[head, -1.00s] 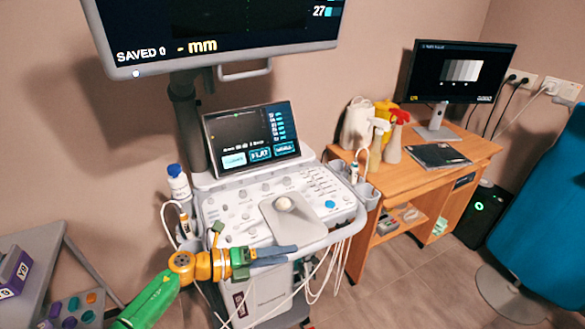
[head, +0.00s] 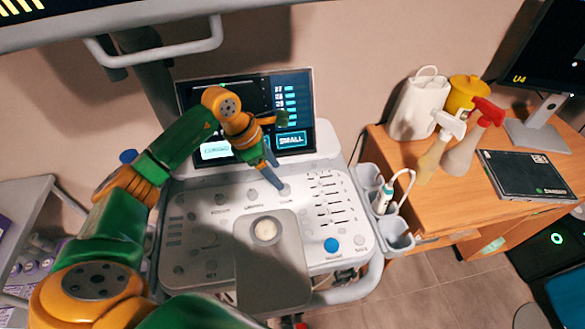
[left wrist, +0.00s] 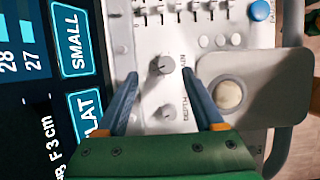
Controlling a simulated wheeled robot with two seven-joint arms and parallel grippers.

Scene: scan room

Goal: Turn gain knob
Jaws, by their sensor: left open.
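The gain knob (head: 285,189) is a small grey knob on the light console panel, above its label. It shows whole in the left wrist view (left wrist: 160,66). My left gripper (head: 275,183) reaches down over the panel beside the knob. In the left wrist view its two blue-grey fingers (left wrist: 160,75) are open and empty, with the gain knob between the tips. Whether a finger touches the knob I cannot tell. The depth knob (left wrist: 168,112) lies nearer the palm. My right gripper is not in view.
Sliders (head: 330,200) and a blue button (head: 331,245) are to the right of the knob. A trackball (head: 265,230) sits in front. The console's touchscreen (head: 293,100) stands behind, close to my left arm. A probe holder (head: 370,178) is on the right side.

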